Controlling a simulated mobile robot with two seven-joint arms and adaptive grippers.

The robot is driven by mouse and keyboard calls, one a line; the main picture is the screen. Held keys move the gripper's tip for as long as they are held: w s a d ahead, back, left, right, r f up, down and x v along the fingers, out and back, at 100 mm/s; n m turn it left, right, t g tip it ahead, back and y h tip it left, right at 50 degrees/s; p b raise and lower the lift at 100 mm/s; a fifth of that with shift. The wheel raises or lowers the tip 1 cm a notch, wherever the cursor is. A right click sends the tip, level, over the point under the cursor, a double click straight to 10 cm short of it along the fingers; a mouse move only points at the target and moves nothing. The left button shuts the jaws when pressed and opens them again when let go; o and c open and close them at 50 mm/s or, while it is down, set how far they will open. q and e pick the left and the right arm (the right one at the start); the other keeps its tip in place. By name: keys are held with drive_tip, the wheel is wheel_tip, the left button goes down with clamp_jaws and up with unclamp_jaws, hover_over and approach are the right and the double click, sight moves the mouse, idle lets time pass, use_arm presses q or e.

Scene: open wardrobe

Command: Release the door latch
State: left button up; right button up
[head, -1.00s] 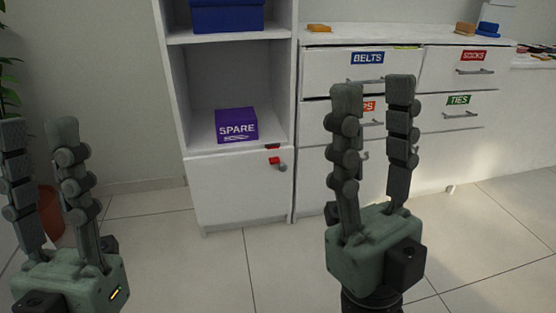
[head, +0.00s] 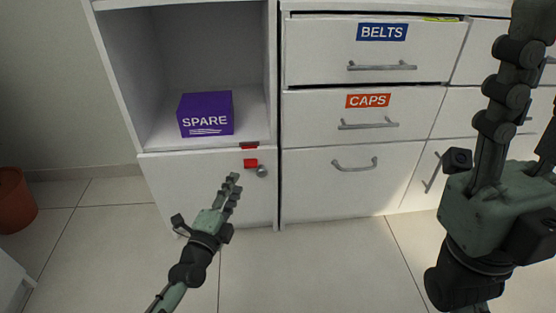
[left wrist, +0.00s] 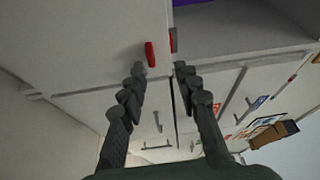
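The low white door (head: 200,190) sits shut under the open shelf. A small red piece (head: 249,146) sits on the cabinet edge just above. My left gripper (head: 234,179) is in front of the door, a little below and left of the latch. The left wrist view shows its fingers apart and empty, with the red latch (left wrist: 150,55) just beyond the fingertips, not visibly touched. My right gripper (head: 520,110) is at the right, open and empty, partly cut off.
A purple SPARE box (head: 206,113) stands on the shelf above the door. Drawers with BELTS (head: 381,32) and CAPS (head: 368,101) labels are to the right. A terracotta pot (head: 16,198) is at the left. The floor before the cabinet is clear.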

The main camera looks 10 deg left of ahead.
sight(248, 167)
use_arm(q)
drive_tip(key=shift+m, duration=0.4)
drive_tip(key=w, duration=0.3)
drive_tip(key=w+f+b, duration=0.1)
drive_tip(key=w, duration=0.1)
drive_tip(key=w+d+b, duration=0.1)
drive_tip(key=w, duration=0.2)
drive_tip(key=shift+w+d+f, duration=0.1)
drive_tip(key=shift+w+f, duration=0.1)
drive_tip(key=shift+w, duration=0.15)
clamp_jaws()
